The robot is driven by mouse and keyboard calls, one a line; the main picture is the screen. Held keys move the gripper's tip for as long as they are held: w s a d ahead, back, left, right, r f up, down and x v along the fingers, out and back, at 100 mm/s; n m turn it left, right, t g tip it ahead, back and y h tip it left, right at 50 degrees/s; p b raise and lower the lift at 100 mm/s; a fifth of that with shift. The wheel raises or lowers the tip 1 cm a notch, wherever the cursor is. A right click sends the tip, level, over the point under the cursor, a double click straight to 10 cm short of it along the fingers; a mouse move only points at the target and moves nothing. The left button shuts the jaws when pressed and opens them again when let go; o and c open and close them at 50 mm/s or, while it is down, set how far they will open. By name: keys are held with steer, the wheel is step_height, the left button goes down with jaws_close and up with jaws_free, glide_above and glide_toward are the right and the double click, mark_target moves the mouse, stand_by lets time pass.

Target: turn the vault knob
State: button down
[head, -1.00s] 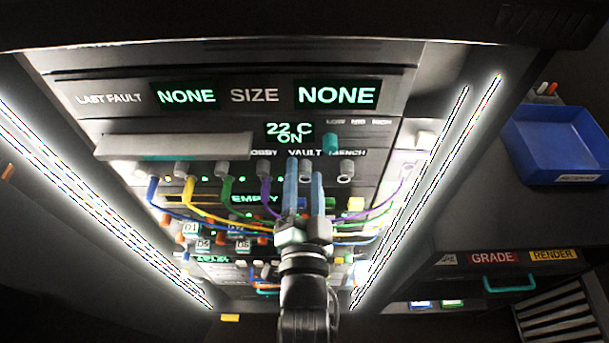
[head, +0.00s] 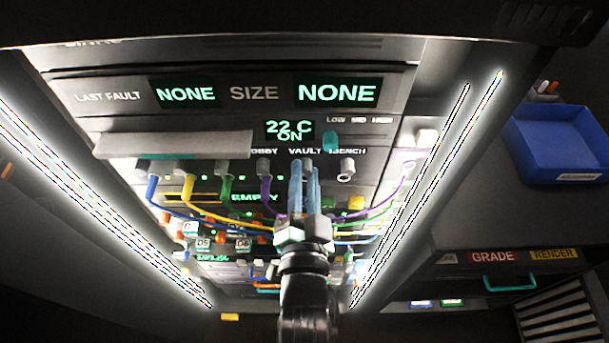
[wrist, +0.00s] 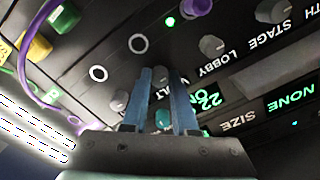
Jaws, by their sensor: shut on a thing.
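The vault knob (wrist: 160,77) is a small grey knob on the dark panel, in the row under the VAULT label. In the wrist view it shows partly between my fingertips. In the head view my fingers hide most of it. My gripper (head: 304,167) comes up from below with its two blue fingers close together, shut on the vault knob. The gripper also shows in the wrist view (wrist: 161,84). The pointer direction of the knob is not clear.
The bench knob (head: 346,170) stands close on the right and the lobby knob (head: 264,167) on the left. A teal knob (head: 330,143) sits just above. Coloured cables (head: 205,214) loop below the row. A blue bin (head: 560,145) is at the right.

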steer(key=n, duration=0.4)
steer(key=shift+b, duration=0.3)
steer(key=n, duration=0.8)
steer(key=shift+p, duration=0.3)
steer(key=n, duration=0.4)
steer(key=shift+d+n+p, duration=0.1)
steer(key=shift+n+p, duration=0.2)
steer(key=shift+p, duration=0.05)
steer(key=c, duration=0.7)
jaws_free()
